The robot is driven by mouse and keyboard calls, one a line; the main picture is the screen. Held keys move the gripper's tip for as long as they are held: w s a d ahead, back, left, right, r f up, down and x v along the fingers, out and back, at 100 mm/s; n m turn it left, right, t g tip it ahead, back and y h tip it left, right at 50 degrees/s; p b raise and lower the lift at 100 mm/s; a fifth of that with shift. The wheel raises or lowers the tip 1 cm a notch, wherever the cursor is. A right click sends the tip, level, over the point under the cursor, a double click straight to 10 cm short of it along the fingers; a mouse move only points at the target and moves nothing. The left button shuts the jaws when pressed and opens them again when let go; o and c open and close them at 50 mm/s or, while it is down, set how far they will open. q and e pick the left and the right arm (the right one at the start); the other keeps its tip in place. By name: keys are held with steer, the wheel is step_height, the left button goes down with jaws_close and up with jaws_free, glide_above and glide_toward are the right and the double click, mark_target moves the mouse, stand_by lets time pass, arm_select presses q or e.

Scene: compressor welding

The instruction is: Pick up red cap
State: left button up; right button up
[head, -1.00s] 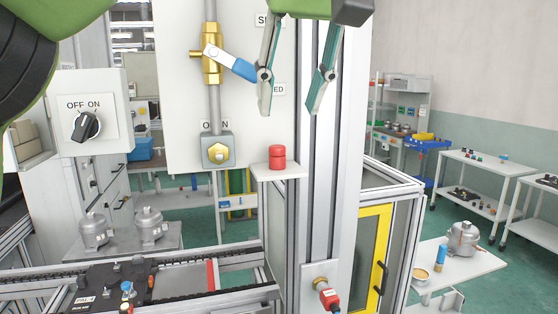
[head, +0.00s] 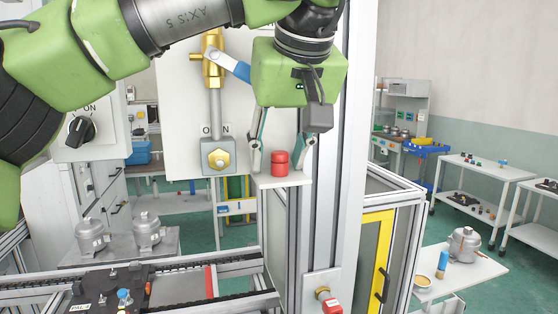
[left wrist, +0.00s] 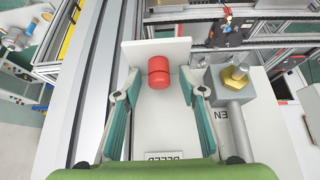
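The red cap (head: 280,163) sits upright on a small white shelf (head: 296,178) fixed to the column. It also shows in the left wrist view (left wrist: 159,73), on the shelf plate (left wrist: 155,51). My left gripper (head: 279,168) points down over the shelf. Its two fingers are apart, one on each side of the cap, with a visible gap to it. In the left wrist view the open fingers (left wrist: 158,92) flank the cap, their tips near its level. Nothing is held. My right gripper is not in view.
A blue-handled valve (head: 213,62) and a brass fitting (head: 218,158) are left of the shelf. An OFF/ON switch (head: 80,129) is at the left. A conveyor with a black pallet (head: 120,287) runs below. A red-ended fitting (head: 329,301) juts from the lower column.

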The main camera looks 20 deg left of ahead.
mark_target(280, 152)
arm_select(q)
steer(key=shift+s+d+r, duration=0.1)
steer(key=shift+s+d, duration=0.05)
steer(key=c, duration=0.9)
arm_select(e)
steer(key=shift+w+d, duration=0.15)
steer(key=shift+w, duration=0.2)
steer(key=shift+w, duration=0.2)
arm_select(q)
steer(key=shift+r, duration=0.1)
steer(key=shift+r, duration=0.2)
step_height(280, 152, up, 3)
steer(key=shift+s, duration=0.1)
steer(key=shift+s+d+r+p, duration=0.35)
steer(key=shift+s+r, duration=1.2)
steer(key=shift+s, duration=0.7)
steer(key=shift+s+d+r+p, duration=0.2)
steer(key=shift+s+r+p, duration=0.2)
steer(key=shift+s+r, duration=1.55)
steer(key=shift+s+d+r+p, duration=0.35)
steer(key=shift+s+r, duration=0.85)
steer(key=shift+s, duration=1.4)
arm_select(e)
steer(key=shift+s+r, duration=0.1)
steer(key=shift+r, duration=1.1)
